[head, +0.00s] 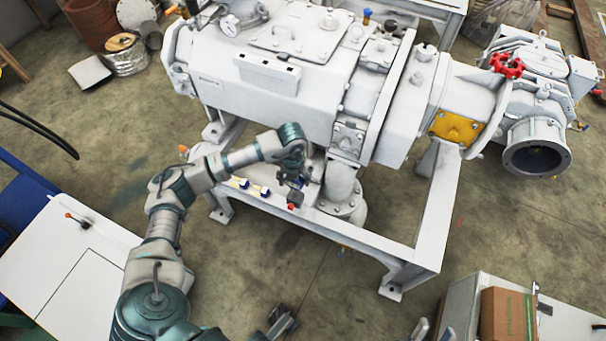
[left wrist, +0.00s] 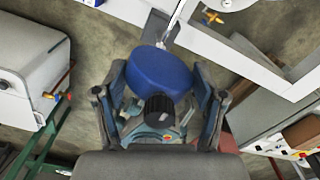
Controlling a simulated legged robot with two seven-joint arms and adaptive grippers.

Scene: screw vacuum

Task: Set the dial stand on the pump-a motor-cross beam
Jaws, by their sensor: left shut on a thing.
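My left gripper (head: 293,182) reaches in over the near side of the pale grey pump frame, close above its long front beam (head: 318,226). In the left wrist view the left gripper (left wrist: 160,105) has its fingers on both sides of a blue rounded body (left wrist: 160,73) with a black knob (left wrist: 159,108). I take this to be the dial stand; its lower part is hidden. A small red-tipped part (head: 292,206) shows just below the gripper in the head view. I cannot tell which frame member is the motor-cross beam. Possible right gripper tips (head: 430,332) show at the bottom edge.
The grey pump (head: 270,75) rises behind my left gripper, with a flanged elbow pipe (head: 342,190) close to its right. Small yellow-and-white parts (head: 250,186) sit on the frame to its left. A cabinet with a cardboard box (head: 507,315) stands lower right.

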